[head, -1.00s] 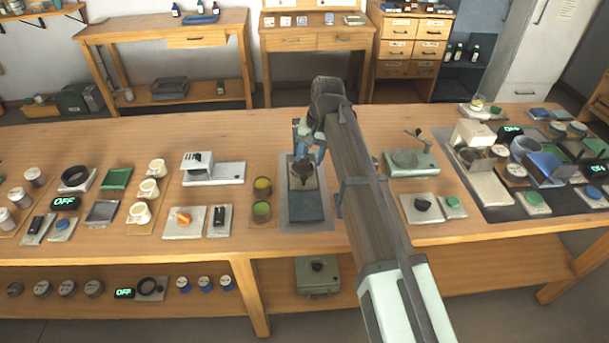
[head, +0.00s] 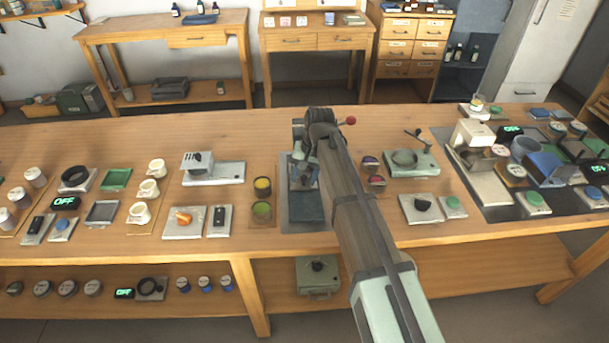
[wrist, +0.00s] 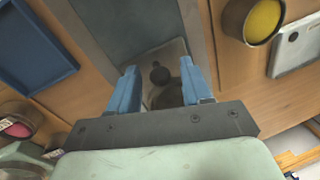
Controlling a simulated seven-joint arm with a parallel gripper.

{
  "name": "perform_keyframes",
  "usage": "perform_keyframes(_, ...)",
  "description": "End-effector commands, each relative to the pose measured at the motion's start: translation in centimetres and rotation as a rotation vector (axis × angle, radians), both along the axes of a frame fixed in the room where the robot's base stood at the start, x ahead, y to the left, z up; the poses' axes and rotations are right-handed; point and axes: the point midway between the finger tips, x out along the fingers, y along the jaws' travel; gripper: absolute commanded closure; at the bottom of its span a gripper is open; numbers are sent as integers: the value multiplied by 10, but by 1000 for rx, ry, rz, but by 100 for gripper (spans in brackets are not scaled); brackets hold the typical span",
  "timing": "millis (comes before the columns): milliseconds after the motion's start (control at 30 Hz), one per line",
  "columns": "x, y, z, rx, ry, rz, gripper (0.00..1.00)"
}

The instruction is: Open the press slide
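In the wrist view, a grey metal plate (wrist: 172,58) with a dark round knob (wrist: 160,75) lies below and between my fingertips. It looks like the press slide, but I cannot be sure. It sits on a dark grey base, which also shows in the head view (head: 306,208). My gripper (wrist: 160,80) has its two blue fingers spread apart, one on each side of the knob, with gaps visible; contact is not clear. In the head view my gripper (head: 302,180) is low over the base, and my arm hides part of the press.
Dark red-topped jars (head: 372,168) stand to the right.

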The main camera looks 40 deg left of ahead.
Motion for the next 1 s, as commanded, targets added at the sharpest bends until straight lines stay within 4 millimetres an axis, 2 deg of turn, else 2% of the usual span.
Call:
perform_keyframes(67, 0, 0, 0, 0, 0, 0, 59)
perform_keyframes(500, 0, 0, 0, 0, 0, 0, 100)
perform_keyframes(867, 0, 0, 0, 0, 0, 0, 100)
perform_keyframes(1000, -6, -6, 0, 0, 0, 0, 100)
